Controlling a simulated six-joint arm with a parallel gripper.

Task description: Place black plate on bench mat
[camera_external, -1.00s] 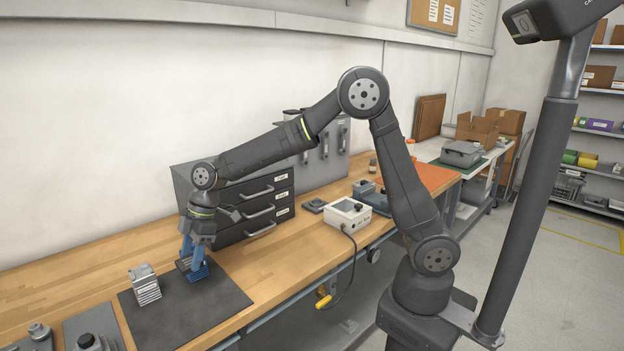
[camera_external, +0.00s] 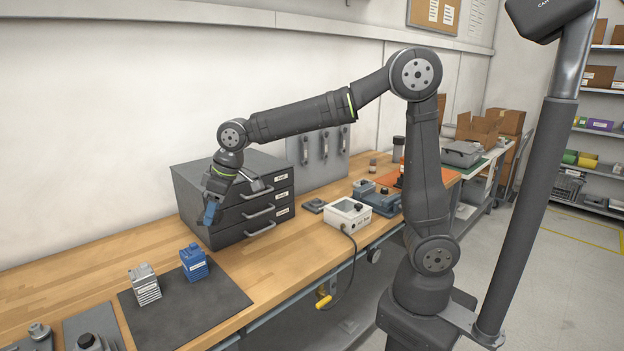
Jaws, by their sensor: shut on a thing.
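My gripper (camera_external: 211,210) is raised in front of the left side of the grey drawer cabinet, well above the bench. Its blue fingers point down. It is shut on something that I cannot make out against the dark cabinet. The bench mat (camera_external: 208,306) is a dark grey sheet on the wooden bench, below and in front of the gripper. A blue block-shaped unit (camera_external: 194,264) and a silver ribbed unit (camera_external: 145,284) stand upright at its back edge. A flat dark piece (camera_external: 313,205) lies right of the cabinet; I cannot tell whether it is the black plate.
The drawer cabinet (camera_external: 262,205) stands against the wall. A white control box (camera_external: 348,214) with a cable is to its right. Grey fixtures (camera_external: 88,338) stand at the front left. The mat's front half is clear.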

